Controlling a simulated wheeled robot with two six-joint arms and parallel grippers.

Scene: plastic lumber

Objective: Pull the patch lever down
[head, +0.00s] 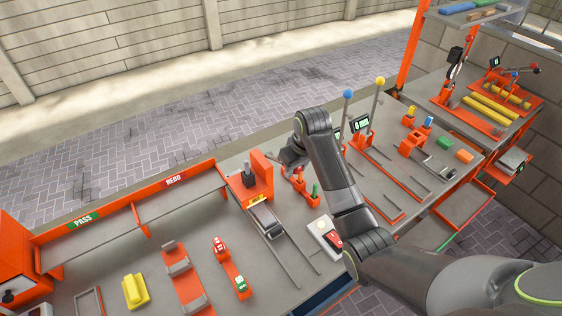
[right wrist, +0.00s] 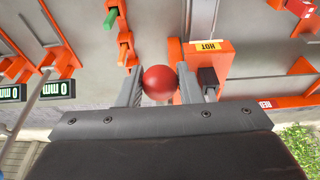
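The patch lever's red ball knob (right wrist: 158,83) is between the two fingers of my right gripper (right wrist: 160,84) in the right wrist view. Both fingers lie flush against its sides, and the gripper looks shut on it. The lever's shaft is hidden. An orange stand with a yellow HOT label (right wrist: 208,46) is close beside the right finger; it also shows in the head view (head: 262,170). In the head view my right gripper (head: 285,157) is just right of that stand, partly hidden by its own arm, and the knob cannot be made out. My left gripper is not in view.
Two posts with a blue ball (head: 348,94) and a yellow ball (head: 380,81) stand right of my arm, beside small displays. A green-topped peg (head: 315,189) is close to the gripper. An orange-edged PASS/REDO tray (head: 140,205) and a yellow block (head: 135,291) are at left.

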